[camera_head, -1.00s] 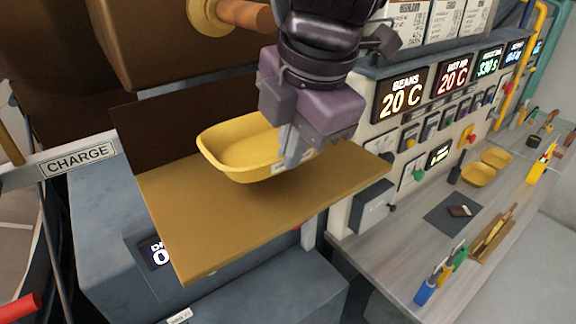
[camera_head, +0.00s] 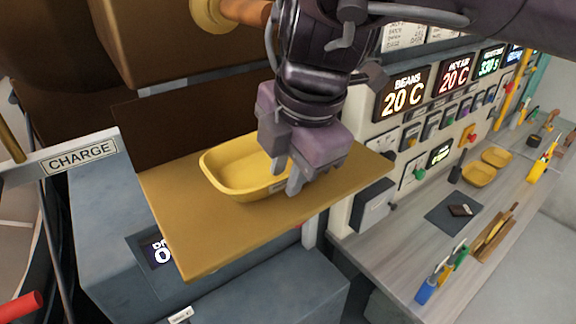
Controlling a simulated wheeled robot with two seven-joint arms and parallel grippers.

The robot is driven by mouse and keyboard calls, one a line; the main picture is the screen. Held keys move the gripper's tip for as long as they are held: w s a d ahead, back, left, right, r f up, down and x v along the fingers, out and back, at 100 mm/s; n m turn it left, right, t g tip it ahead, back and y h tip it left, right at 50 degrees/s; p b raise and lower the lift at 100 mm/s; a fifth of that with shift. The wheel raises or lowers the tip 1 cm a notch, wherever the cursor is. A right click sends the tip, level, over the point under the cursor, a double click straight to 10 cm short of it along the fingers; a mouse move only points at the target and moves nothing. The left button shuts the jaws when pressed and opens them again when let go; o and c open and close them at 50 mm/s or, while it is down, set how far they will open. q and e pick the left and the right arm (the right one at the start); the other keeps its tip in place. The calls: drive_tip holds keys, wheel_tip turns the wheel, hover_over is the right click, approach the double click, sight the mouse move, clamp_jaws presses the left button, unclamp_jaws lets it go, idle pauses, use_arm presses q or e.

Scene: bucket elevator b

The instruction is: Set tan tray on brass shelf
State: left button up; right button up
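The tan tray (camera_head: 238,173), which looks yellow, sits upright on the brass shelf (camera_head: 205,238), near its middle. Its underside appears to rest on the shelf. My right gripper (camera_head: 287,177) is at the tray's right end, pointing down. Its two grey fingers show apart from each other, one on each side of the tray's right rim, and look open. The fingers hide part of that rim. My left gripper is not in view.
A brown upright panel (camera_head: 160,130) stands behind the shelf. A control panel with displays (camera_head: 403,95) is close on the right. A grey bench (camera_head: 400,245) beyond holds two yellow trays (camera_head: 479,174) and several tools. A CHARGE sign (camera_head: 80,158) is at left.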

drive_tip(key=shift+r, duration=0.25)
drive_tip(key=shift+d+r, duration=0.1)
drive_tip(key=shift+r, duration=0.2)
drive_tip(key=v, duration=1.1)
